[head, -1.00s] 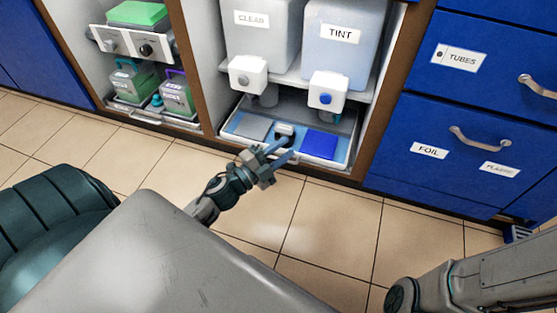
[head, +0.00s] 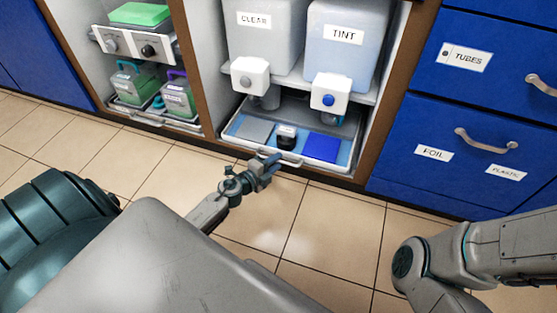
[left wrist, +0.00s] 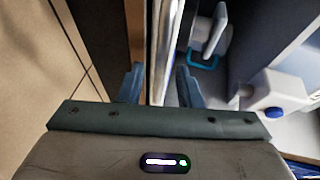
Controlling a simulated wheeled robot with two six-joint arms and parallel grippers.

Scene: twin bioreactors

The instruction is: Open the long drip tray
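The long drip tray (head: 240,143) is a shallow, pale-rimmed tray with a blue floor, low in the open cabinet bay beneath two tanks. It sits inside the bay and appears shut. A grey pad (head: 255,130), a small black-topped item (head: 286,137) and a blue pad (head: 321,148) are in it. My left gripper (head: 268,166) is just in front of the middle of its front edge. In the left wrist view, the open fingers (left wrist: 160,85) stand on either side of a pale bar (left wrist: 163,45), seemingly the tray's front. Contact cannot be told. My right gripper is out of view.
Tanks labelled CLEAR (head: 262,30) and TINT (head: 345,45), with white taps, stand above the tray. A shorter tray (head: 150,118) with bottles is in the left bay. Blue drawers (head: 440,130) are at the right. The tiled floor in front is clear.

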